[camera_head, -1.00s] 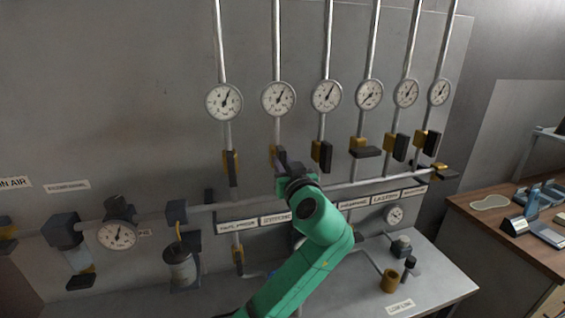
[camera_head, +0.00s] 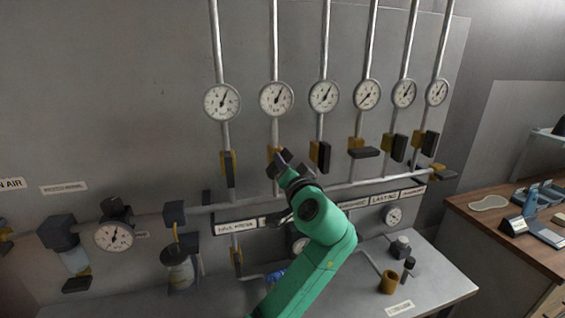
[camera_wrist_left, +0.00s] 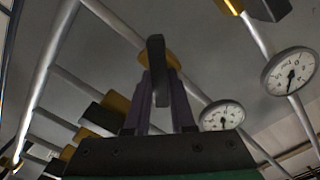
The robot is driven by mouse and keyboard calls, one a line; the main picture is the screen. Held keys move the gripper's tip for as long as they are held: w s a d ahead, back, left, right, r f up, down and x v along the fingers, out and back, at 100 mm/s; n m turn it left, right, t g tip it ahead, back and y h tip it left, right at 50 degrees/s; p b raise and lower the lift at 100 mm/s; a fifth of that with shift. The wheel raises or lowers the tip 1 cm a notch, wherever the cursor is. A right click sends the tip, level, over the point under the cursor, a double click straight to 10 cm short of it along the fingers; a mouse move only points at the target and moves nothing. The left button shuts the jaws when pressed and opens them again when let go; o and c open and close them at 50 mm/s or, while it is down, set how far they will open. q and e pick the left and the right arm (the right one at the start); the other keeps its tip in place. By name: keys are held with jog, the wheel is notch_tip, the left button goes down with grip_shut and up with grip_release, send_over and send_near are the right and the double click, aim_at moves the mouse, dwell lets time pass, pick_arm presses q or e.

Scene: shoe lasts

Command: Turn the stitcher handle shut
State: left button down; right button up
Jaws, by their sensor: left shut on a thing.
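The stitcher valve has a yellow body (camera_head: 273,153) on the second pipe from the left, above a partly covered label. My left gripper (camera_head: 284,164) is at this valve, shut on its dark handle. In the left wrist view the handle (camera_wrist_left: 156,68) stands between my two purple fingers, with the yellow body (camera_wrist_left: 173,61) just behind. The pipe runs diagonally there, so the handle lies at a slant to it, neither along nor square across. In the head view my gripper hides much of the handle. My right gripper is not in view.
Neighbouring valves have handles along their pipes, at left (camera_head: 228,168) and right (camera_head: 320,156); the fourth pipe's handle (camera_head: 364,152) lies crosswise. Round gauges (camera_head: 276,98) sit above. A horizontal manifold pipe (camera_head: 345,189) runs below. A wooden bench (camera_head: 500,235) stands right.

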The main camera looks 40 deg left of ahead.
pick_arm(q)
jog(key=m, duration=0.4)
jog(key=shift+f+m, duration=0.1)
jog(key=shift+m, duration=0.2)
jog(key=m, duration=0.4)
jog(key=shift+w+f+m, duration=0.1)
jog(key=shift+f+m, duration=0.05)
jog(key=shift+m, duration=0.25)
jog(key=c, duration=1)
grip_release()
jog(key=shift+o, duration=1.2)
jog(key=shift+f, duration=0.1)
